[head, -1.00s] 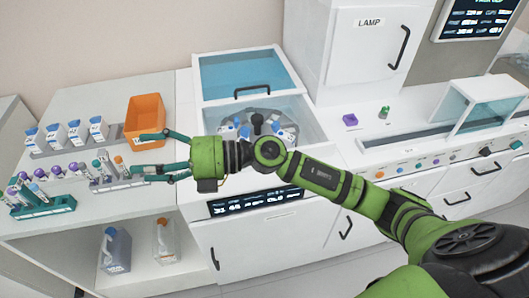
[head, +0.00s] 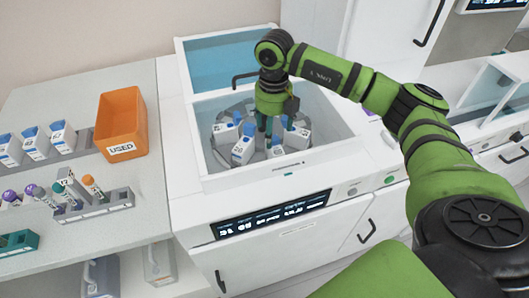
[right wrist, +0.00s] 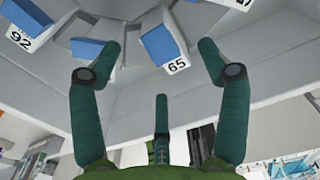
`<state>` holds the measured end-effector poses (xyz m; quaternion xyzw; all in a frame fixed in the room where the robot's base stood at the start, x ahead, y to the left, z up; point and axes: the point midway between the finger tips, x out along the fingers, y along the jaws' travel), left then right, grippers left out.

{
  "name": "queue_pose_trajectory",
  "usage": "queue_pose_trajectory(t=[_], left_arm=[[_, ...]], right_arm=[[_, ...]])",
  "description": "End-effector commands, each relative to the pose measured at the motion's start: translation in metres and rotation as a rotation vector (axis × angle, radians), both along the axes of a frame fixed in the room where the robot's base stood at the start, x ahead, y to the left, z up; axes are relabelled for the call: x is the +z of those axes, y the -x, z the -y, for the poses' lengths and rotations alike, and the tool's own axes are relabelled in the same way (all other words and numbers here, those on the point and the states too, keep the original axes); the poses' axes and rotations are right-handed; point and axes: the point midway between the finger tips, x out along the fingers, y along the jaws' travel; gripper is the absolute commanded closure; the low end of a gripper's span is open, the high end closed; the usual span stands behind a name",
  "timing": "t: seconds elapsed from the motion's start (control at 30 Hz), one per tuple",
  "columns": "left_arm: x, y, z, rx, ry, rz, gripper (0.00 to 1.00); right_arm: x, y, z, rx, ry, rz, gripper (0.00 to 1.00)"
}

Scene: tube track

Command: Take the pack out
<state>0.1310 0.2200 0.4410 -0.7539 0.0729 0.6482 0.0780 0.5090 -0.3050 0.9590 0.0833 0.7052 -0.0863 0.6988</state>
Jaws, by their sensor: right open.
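Several white packs with blue tops stand in a ring on the grey carousel (head: 222,160) inside the open machine. One pack (head: 242,152) stands at the front left of the ring. My right gripper (head: 270,130) points down into the machine, its green fingers among the packs and partly hidden by my wrist. In the right wrist view the open right gripper (right wrist: 160,62) has its fingers spread on either side of the pack marked 65 (right wrist: 163,48); I cannot tell if they touch it. A pack marked 92 (right wrist: 25,25) lies to its left. My left gripper is not in view.
The machine's blue lid (head: 222,62) is raised at the back, and its white rim (head: 258,179) surrounds the carousel. On the left counter stand an orange bin marked USED (head: 122,122), several more packs (head: 35,144) and a tube rack (head: 95,206).

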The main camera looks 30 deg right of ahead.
Motion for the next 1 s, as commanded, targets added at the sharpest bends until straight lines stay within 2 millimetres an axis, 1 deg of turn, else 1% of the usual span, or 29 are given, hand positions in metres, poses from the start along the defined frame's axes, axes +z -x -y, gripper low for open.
queue_pose_trajectory(t=[0.03,0.07,0.2,0.3,0.33,0.4,0.47,0.5,0.6,0.73,0.9,0.97,1.0], left_arm=[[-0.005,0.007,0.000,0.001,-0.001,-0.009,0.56],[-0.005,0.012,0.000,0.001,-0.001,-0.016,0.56],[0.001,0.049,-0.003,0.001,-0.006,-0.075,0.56],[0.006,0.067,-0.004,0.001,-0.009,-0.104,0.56],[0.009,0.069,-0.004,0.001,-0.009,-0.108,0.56],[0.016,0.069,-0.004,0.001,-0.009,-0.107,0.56],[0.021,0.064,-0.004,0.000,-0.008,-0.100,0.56],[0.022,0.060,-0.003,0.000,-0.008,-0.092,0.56],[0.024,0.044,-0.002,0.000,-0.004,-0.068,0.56],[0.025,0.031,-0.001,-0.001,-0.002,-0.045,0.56],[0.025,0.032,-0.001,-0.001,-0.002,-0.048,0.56],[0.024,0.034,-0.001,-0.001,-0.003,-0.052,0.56],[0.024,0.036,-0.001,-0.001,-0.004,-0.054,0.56]], right_arm=[[-0.005,0.000,0.000,0.000,0.000,0.001,0.24],[-0.006,0.000,0.000,0.000,0.000,0.000,0.24],[-0.016,0.001,-0.001,0.001,-0.001,-0.003,0.24],[-0.026,0.002,-0.002,0.002,-0.003,-0.002,0.24],[-0.029,0.002,-0.003,0.002,-0.003,-0.002,0.24],[-0.039,0.004,-0.004,0.002,-0.002,-0.004,0.24],[-0.049,0.005,-0.006,0.002,-0.003,-0.004,0.24],[-0.056,0.005,-0.006,0.001,-0.003,-0.002,0.24],[-0.068,0.004,-0.006,0.003,-0.004,0.000,0.24],[-0.074,0.004,-0.006,0.003,-0.004,0.001,0.24],[-0.074,0.004,-0.006,0.003,-0.004,0.002,0.24],[-0.074,0.004,-0.006,0.003,-0.004,0.002,0.48],[-0.074,0.004,-0.006,0.003,-0.004,0.002,0.64]])
